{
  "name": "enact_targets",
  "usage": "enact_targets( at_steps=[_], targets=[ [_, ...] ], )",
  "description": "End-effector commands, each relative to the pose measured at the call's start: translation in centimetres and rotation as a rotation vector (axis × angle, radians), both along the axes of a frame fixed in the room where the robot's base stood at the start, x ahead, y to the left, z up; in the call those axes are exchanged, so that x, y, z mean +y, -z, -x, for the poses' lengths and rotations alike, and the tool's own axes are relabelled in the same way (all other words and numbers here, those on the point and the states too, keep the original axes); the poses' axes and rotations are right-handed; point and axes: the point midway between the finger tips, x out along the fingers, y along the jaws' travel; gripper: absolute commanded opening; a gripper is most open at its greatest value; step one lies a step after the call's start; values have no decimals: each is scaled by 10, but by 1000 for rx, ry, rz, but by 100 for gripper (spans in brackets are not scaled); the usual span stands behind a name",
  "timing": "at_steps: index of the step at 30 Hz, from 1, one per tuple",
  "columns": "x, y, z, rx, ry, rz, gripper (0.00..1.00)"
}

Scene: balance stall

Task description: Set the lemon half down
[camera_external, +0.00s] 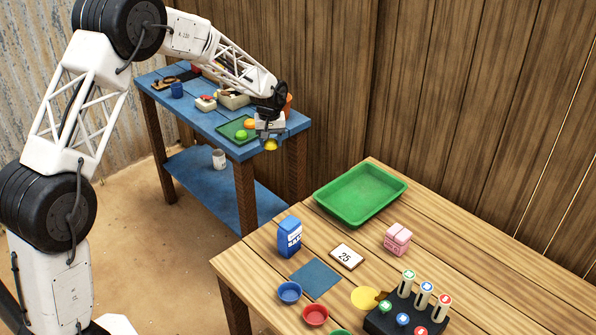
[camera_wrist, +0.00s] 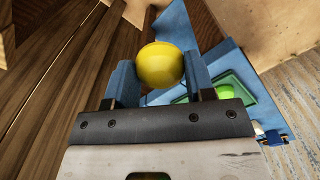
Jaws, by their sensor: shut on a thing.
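The yellow lemon half (camera_external: 270,145) is held in my gripper (camera_external: 268,137), which is shut on it. In the outside view they are at the front right corner of the blue table (camera_external: 203,119), seemingly above its edge; the exact height is hard to tell. In the wrist view the lemon half (camera_wrist: 160,65) shows its rounded yellow side between the two blue fingers of my gripper (camera_wrist: 160,88). Its cut face does not show clearly.
A green tray (camera_external: 229,133) with an orange and a green fruit lies on the blue table beside my gripper. Behind are a blue cup (camera_external: 177,90) and boxes. The wooden table (camera_external: 420,267) in front holds a large green tray (camera_external: 360,193) that is empty, a blue box and bowls.

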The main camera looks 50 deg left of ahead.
Motion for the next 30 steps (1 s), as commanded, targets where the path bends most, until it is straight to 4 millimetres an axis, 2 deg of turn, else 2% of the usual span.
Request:
enact_targets(
  at_steps=[1,15,30],
  targets=[
    [-16,0,-8,0,30,0,27],
    [-147,-4,-62,1,284,1,27],
    [-297,-8,-95,1,553,0,27]
  ],
)
